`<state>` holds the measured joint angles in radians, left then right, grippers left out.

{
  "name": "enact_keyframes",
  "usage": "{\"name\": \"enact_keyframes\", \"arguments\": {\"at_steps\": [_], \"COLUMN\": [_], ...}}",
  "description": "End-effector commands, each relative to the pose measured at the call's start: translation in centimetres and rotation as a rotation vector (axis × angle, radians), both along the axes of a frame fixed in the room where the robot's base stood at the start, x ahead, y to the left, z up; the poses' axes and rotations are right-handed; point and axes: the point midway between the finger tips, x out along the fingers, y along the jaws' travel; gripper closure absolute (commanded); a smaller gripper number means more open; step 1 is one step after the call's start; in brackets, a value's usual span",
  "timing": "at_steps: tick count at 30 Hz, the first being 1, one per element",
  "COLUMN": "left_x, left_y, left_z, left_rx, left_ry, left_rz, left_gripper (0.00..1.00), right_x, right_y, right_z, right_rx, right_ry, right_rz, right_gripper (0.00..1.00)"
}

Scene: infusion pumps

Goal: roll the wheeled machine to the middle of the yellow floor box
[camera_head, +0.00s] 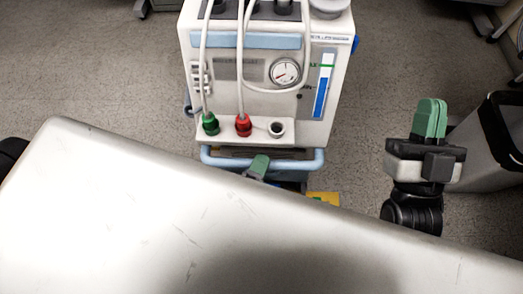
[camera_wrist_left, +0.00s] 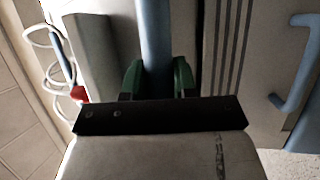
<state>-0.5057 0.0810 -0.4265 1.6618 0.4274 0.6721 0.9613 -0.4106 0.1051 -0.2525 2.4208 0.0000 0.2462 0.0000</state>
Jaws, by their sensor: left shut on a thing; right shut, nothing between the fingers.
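The wheeled machine (camera_head: 240,85) stands upright ahead in the head view, white with blue trim, a round gauge, and a green and a red plug on its front. A blue handle bar (camera_head: 300,162) runs across its front below the plugs. My left gripper (camera_head: 258,166) is at this bar, and in the left wrist view its green fingers (camera_wrist_left: 158,80) are shut on the blue bar (camera_wrist_left: 156,45). My right gripper (camera_head: 431,118) is shut and empty, to the right of the machine. A small yellow patch (camera_head: 323,198) shows on the floor below the machine; the rest is hidden.
A large pale metal surface (camera_head: 150,215) fills the lower head view and hides the machine's base and wheels. A grey bin (camera_head: 485,150) with a dark rim stands at the right. Grey floor (camera_head: 90,75) is open left of the machine.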

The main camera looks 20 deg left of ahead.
Motion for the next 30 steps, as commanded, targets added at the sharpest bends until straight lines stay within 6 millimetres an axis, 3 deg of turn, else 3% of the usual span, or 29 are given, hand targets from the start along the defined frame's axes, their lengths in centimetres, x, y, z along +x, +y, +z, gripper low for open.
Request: {"name": "enact_keyframes", "arguments": {"at_steps": [11,12,17,26,30], "left_x": [-0.1,-0.1,-0.1,-0.3,-1.8], "left_y": [0.0,0.0,0.0,0.0,0.2], "left_z": [0.0,0.0,0.0,0.0,-0.3], "left_rx": [0.001,0.001,0.001,0.001,0.003], "left_ry": [-0.002,-0.002,-0.001,0.000,0.002], "left_rz": [0.000,0.000,0.000,0.000,-0.001], "left_gripper": [1.00,0.71,0.48,0.48,0.48], "right_x": [0.1,0.1,0.1,0.1,0.5], "right_y": [0.0,0.0,0.0,0.0,0.0], "right_z": [-0.1,-0.1,-0.1,-0.1,-0.5], "right_rx": [-0.004,-0.003,-0.003,-0.003,-0.018], "right_ry": [0.011,0.011,0.011,0.012,0.062], "right_rz": [-0.001,-0.001,-0.001,-0.001,-0.002], "right_gripper": [1.00,1.00,1.00,1.00,1.00]}}
